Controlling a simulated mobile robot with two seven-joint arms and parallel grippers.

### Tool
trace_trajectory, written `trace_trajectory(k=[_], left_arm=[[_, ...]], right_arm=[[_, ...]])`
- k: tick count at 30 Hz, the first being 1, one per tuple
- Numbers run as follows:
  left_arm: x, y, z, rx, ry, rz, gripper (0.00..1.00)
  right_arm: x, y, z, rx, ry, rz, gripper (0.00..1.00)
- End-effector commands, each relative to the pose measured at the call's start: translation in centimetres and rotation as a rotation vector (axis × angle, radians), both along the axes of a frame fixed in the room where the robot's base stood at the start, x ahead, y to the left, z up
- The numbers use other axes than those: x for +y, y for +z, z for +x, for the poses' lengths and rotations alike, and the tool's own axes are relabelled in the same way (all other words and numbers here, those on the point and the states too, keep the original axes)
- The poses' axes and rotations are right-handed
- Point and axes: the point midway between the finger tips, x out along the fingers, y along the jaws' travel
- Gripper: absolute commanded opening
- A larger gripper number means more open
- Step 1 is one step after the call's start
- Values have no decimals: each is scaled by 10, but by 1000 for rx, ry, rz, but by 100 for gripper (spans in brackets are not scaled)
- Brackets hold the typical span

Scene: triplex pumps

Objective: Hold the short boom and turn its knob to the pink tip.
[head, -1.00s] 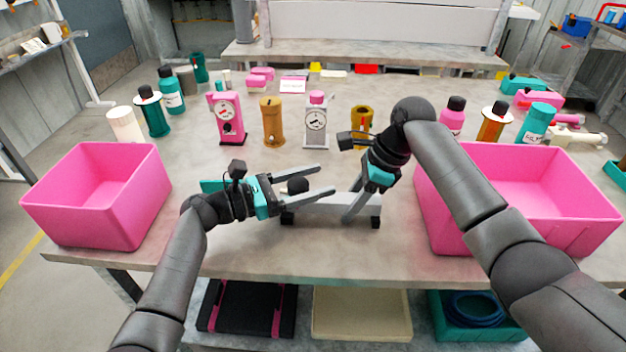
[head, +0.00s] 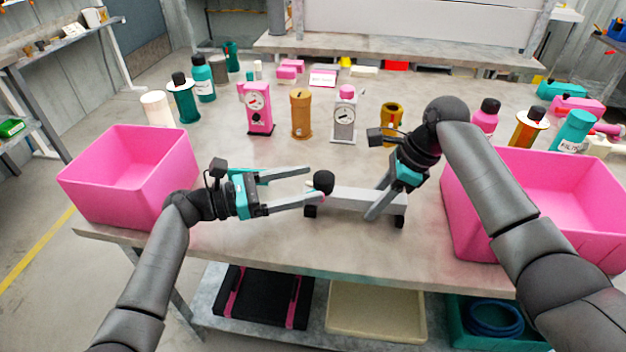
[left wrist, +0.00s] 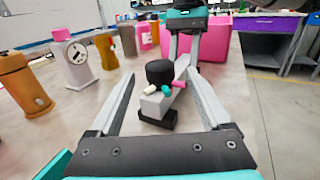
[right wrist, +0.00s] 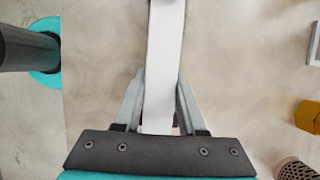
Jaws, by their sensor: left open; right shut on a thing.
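The short boom is a light grey bar (head: 350,199) on black feet, lying on the table in front of me. Its black knob (head: 324,181) is at its left end. In the left wrist view the knob (left wrist: 160,72) stands upright, with white, teal and pink tips (left wrist: 179,84) around its base. Which tip the knob points to I cannot tell. My right gripper (head: 376,212) is shut on the boom near its right end; the right wrist view shows the bar (right wrist: 165,70) between its fingers. My left gripper (head: 315,184) is open and empty, its fingertips just left of the knob.
Pink bins stand at the left (head: 125,180) and right (head: 540,205). Behind the boom stand a pink gauge pump (head: 257,108), an orange cylinder (head: 301,115), a grey gauge pump (head: 344,118) and a yellow cylinder (head: 391,118). The tabletop in front of the boom is clear.

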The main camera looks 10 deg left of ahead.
Motion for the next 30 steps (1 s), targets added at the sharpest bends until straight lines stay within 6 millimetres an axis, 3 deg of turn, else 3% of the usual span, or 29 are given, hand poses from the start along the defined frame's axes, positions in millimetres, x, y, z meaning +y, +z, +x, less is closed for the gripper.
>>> trace_trajectory(k=[8,9,18,26,30], left_arm=[[0,0,0,0,0,0,82],[0,0,0,0,0,0,82],[0,0,0,0,0,0,82],[0,0,0,0,0,0,82],[0,0,0,0,0,0,82]], right_arm=[[0,1,0,-1,1,1,0],[0,1,0,-1,1,1,42],[0,0,0,0,1,0,75],[0,1,0,-1,0,0,75],[-5,13,1,-3,0,1,75]])
